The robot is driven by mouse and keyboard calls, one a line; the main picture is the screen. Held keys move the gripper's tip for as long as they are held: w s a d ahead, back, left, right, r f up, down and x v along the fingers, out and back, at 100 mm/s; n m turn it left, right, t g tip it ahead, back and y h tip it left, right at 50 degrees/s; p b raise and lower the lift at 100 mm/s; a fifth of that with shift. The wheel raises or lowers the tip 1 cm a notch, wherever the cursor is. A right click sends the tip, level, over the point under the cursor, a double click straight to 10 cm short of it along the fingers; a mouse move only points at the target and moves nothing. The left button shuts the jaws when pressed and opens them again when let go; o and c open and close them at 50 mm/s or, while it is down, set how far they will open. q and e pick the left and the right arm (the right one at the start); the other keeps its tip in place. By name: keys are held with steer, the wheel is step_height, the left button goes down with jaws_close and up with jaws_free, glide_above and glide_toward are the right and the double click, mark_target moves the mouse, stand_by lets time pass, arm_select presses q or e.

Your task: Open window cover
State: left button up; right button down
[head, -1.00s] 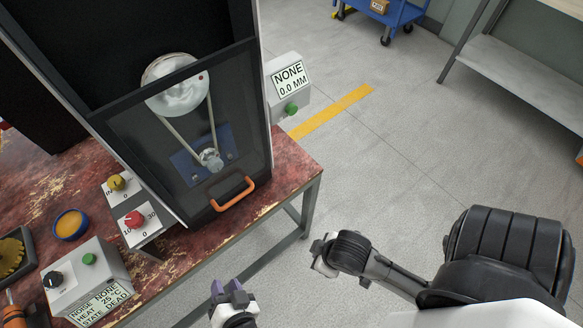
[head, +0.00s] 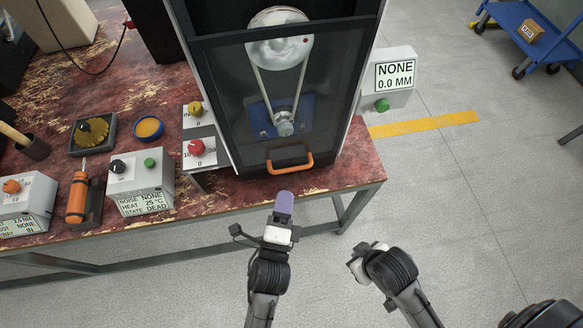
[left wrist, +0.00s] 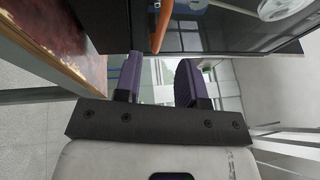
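The window cover (head: 335,95) is a dark-framed clear pane on the front of a tall black cabinet. It is down, with a large disc, a belt and a small pulley behind it. Its orange handle (head: 289,161) is at its lower edge and also shows at the top of the left wrist view (left wrist: 160,28). My left gripper (head: 284,203) is just below and in front of the handle, apart from it. In the left wrist view its purple fingers (left wrist: 158,65) are spread and empty. My right arm's end (head: 365,265) is lower right; its fingers cannot be made out.
The worn red table (head: 240,190) holds the cabinet. Left of it stand a knob box (head: 197,150), a blue-rimmed dish (head: 148,128), a status box (head: 140,185) and an orange tool (head: 77,200). A display box reading NONE (head: 395,78) is right. Floor in front is open.

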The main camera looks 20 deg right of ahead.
mark_target(292, 168)
arm_select(q)
steer(key=shift+b+x, duration=0.8)
steer(key=shift+x, duration=3.25)
steer(key=shift+s+d, duration=0.1)
steer(key=shift+c, duration=0.2)
jaws_close()
